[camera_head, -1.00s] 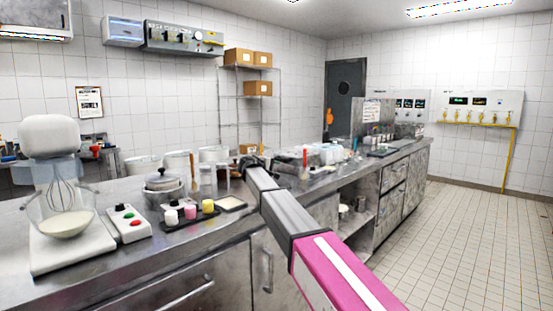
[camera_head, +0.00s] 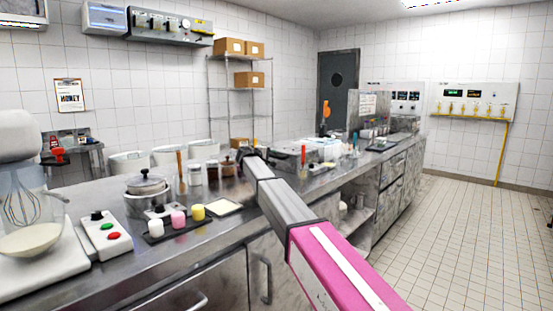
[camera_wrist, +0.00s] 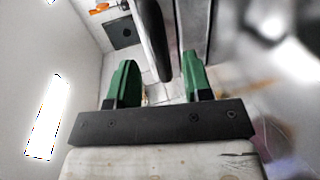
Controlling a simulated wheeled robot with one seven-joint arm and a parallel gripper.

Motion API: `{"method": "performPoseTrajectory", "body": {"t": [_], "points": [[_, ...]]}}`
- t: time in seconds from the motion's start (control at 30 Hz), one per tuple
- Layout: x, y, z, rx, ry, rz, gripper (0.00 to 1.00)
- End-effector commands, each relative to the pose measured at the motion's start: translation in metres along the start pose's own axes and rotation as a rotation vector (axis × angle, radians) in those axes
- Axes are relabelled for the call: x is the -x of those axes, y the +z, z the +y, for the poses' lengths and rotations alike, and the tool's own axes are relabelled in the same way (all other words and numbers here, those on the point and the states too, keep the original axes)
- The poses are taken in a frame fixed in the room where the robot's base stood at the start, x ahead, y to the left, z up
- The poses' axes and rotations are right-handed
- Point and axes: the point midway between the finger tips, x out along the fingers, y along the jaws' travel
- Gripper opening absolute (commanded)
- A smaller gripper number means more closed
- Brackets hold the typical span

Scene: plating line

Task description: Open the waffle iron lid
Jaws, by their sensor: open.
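A grey metal box-like appliance (camera_head: 293,148), which looks like the waffle iron, stands on the counter just right of my arm's far end. My arm partly hides it in the head view, so I cannot make out its lid. In the wrist view my gripper (camera_wrist: 159,62) is open, with its two green fingers apart. A dark rounded bar, probably the lid handle (camera_wrist: 152,35), reaches between the fingertips, beside a grey metal body (camera_wrist: 193,22). I cannot tell whether the bar touches a finger.
A steel counter (camera_head: 225,228) runs under my arm. On it are a mixer (camera_head: 20,137), a button box (camera_head: 101,235), a pot (camera_head: 147,187), a dark tray of small coloured jars (camera_head: 178,217) and several canisters. Tiled floor (camera_head: 452,225) at right is clear.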

Motion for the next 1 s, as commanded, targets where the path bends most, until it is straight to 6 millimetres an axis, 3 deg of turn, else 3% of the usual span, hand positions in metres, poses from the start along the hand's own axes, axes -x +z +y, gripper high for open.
{"method": "performPoseTrajectory", "body": {"t": [0.1,0.23,0.57,0.6,0.73,1.0], "points": [[-0.023,-0.002,0.000,0.000,0.000,0.000,0.46],[-0.039,-0.001,0.001,-0.001,0.000,-0.001,0.46],[-0.045,0.000,0.000,0.000,0.000,0.001,0.46],[-0.045,0.000,0.000,0.000,0.000,0.001,0.42],[-0.045,0.000,0.000,0.000,0.000,0.001,0.00],[-0.045,0.000,0.003,-0.001,-0.011,0.000,0.00]]}}
